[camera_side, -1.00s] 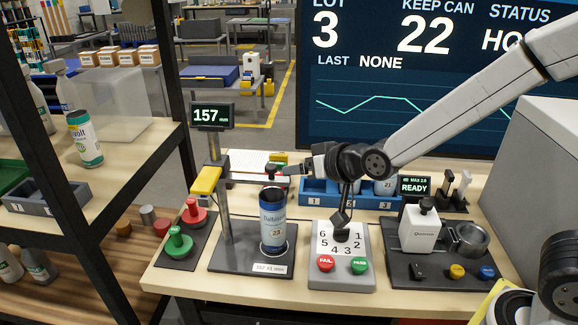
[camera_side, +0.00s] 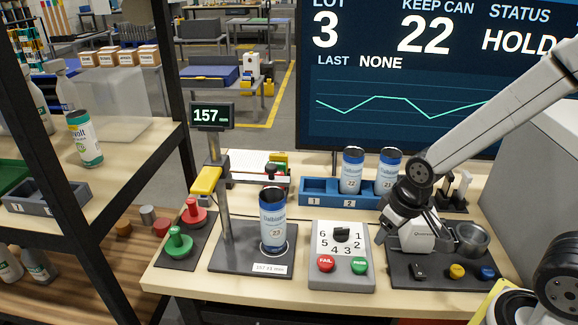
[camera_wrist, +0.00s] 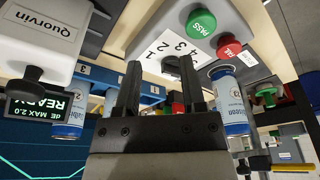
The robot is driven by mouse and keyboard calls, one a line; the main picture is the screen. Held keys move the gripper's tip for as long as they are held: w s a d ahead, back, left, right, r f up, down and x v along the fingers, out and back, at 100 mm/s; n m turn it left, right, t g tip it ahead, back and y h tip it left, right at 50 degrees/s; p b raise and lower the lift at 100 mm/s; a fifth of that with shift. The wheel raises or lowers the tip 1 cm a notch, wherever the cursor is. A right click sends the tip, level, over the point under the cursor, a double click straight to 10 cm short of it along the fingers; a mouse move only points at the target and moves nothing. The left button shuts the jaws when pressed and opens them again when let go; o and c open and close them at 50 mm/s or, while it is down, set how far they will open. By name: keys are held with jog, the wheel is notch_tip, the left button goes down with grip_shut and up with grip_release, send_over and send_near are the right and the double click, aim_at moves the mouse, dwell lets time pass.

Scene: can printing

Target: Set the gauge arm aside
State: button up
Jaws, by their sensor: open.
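The gauge stand (camera_side: 224,205) carries a display reading 157. No probe tip shows over the can. The blue and white can (camera_side: 273,222) marked 23 stands upright on the gauge plate (camera_side: 232,260). In the wrist view my gripper (camera_wrist: 160,68) is open and empty.
The dial box (camera_side: 340,280) with red and green buttons stands between the gauge and my gripper. A blue rack (camera_side: 318,190) behind holds two cans. The Quorvin device (camera_side: 415,240) is close to my gripper. Red and green knobs (camera_side: 180,242) are at left.

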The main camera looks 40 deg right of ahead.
jog(key=shift+w+a+r, duration=0.1)
jog(key=shift+w+r, duration=0.05)
jog(key=shift+w, duration=0.05)
jog(key=c, duration=0.3)
jog(key=w+a+r+n, duration=0.1)
jog(key=w+a+r, duration=0.1)
jog(key=w+a+r+n+t, duration=0.1)
jog(key=a+r+n, duration=0.1)
jog(key=r, duration=0.1)
jog(key=w+a+r+n, duration=0.1)
jog(key=w+a+r, duration=0.1)
jog(key=shift+w+a+r+n+t, duration=0.3)
jog(key=shift+w+a+r, duration=0.05)
grip_shut()
jog(key=w+a+r+n+t, duration=0.2)
jog(key=a+r+n, duration=0.3)
jog(key=a+r, duration=0.5)
notch_tip(320, 180, up, 3)
jog(key=shift+w+r+t, duration=0.1)
jog(key=shift+w+t, duration=0.05)
jog(key=shift+t, duration=0.15)
